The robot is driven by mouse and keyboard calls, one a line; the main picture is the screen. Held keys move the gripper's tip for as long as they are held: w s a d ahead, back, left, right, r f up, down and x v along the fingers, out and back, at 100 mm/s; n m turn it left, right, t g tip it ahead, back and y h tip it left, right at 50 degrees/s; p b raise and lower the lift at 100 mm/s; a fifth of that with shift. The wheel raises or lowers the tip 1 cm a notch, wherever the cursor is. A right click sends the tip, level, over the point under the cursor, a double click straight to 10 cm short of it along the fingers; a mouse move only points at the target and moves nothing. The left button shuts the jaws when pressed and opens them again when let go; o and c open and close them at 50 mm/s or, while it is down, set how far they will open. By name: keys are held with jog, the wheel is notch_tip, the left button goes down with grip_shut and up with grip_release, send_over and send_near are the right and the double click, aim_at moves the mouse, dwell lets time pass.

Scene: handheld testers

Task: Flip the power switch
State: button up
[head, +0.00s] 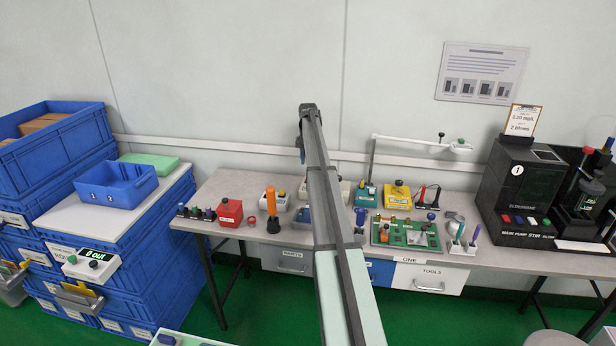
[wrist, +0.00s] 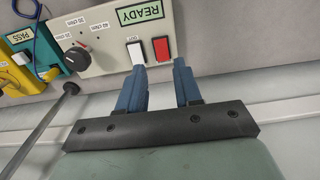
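I cannot read a power label on either switch. My gripper (wrist: 159,72) is open and empty, its two blue fingers apart. The left fingertip overlaps the tester's edge just below the white switch; the red switch shows above the gap. Contact cannot be told. In the head view my arm hides most of the tester (head: 345,189) and the fingertips.
A teal tester (head: 366,195) and a yellow tester (head: 397,196) stand right of the grey one. A lamp arm (head: 410,141) rises behind them. A red box (head: 230,212) and an orange-handled tool (head: 271,201) stand to the left. The wall is close behind.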

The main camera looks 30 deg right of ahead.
notch_tip(320, 180, down, 8)
dwell(0.4)
jog(key=shift+c, duration=0.5)
